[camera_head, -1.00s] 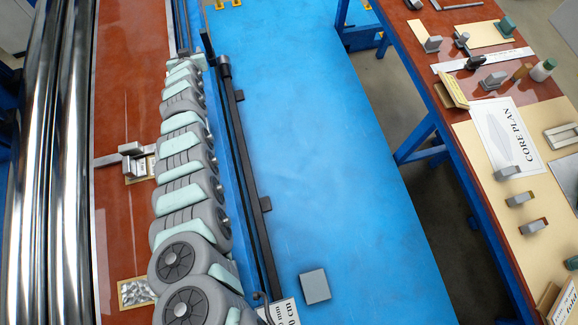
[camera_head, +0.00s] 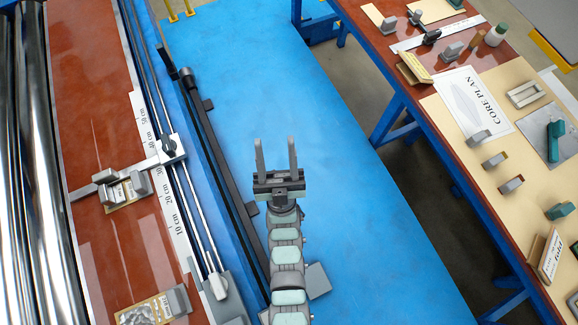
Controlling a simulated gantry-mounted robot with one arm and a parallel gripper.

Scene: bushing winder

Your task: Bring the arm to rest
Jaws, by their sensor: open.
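My gripper (camera_head: 276,155) is at the middle of the view, over the blue floor (camera_head: 330,120). Its two grey fingers stand apart and point away from me, with nothing between them. My arm stretches back from it toward the bottom edge and hides part of a grey block (camera_head: 319,280) on the floor. The gripper appears clear of both the winder bench on the left and the table on the right.
The red-brown winder bench (camera_head: 85,130) at left carries a scale (camera_head: 175,215), a sliding clamp (camera_head: 172,149) and metal rollers (camera_head: 50,200). The table (camera_head: 375,40) at right holds a core plan sheet (camera_head: 470,105) and several small blocks. Blue floor lies open between them.

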